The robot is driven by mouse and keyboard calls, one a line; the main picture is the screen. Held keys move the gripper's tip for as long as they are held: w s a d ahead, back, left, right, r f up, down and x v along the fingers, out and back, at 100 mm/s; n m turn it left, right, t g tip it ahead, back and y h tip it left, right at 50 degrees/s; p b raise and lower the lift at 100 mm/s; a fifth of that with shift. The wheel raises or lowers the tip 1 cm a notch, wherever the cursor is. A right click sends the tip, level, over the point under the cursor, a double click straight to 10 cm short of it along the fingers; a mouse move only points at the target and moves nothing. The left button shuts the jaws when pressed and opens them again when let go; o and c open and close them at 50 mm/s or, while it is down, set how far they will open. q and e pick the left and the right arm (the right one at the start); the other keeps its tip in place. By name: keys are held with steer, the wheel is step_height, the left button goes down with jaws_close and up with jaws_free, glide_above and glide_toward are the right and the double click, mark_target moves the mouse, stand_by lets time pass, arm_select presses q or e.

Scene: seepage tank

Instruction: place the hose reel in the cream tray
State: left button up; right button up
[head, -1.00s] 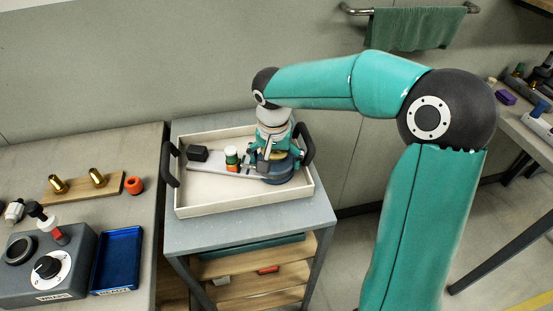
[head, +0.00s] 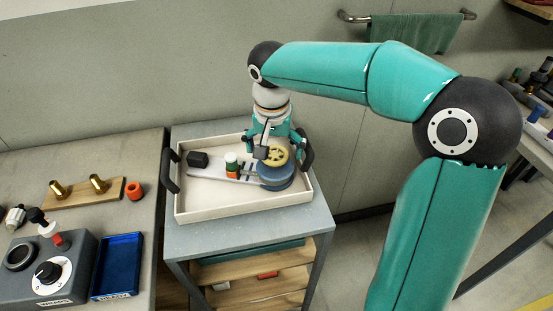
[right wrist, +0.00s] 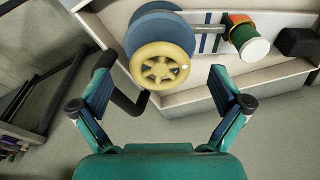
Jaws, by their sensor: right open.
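The cream tray (head: 210,212) sits on a grey cart and has dark handles at both ends. The hose reel, a blue round drum (head: 277,178) with a yellow spoked wheel (head: 278,155) on it, is in the tray's right part. It also shows in the right wrist view (right wrist: 160,38). My right gripper (head: 275,138) is open and empty above the reel. In the right wrist view its two fingers (right wrist: 160,78) stand apart, with the yellow wheel beyond the gap between them. My left gripper is not in view.
A blue tray (head: 118,264), a grey control box (head: 48,265) and a wooden board (head: 80,190) with brass pieces are on the left bench.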

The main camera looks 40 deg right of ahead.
steer(key=r, duration=0.5)
steer(key=shift+s+a+r, duration=0.2)
steer(key=shift+a, duration=0.15)
steer(key=shift+p, duration=0.3)
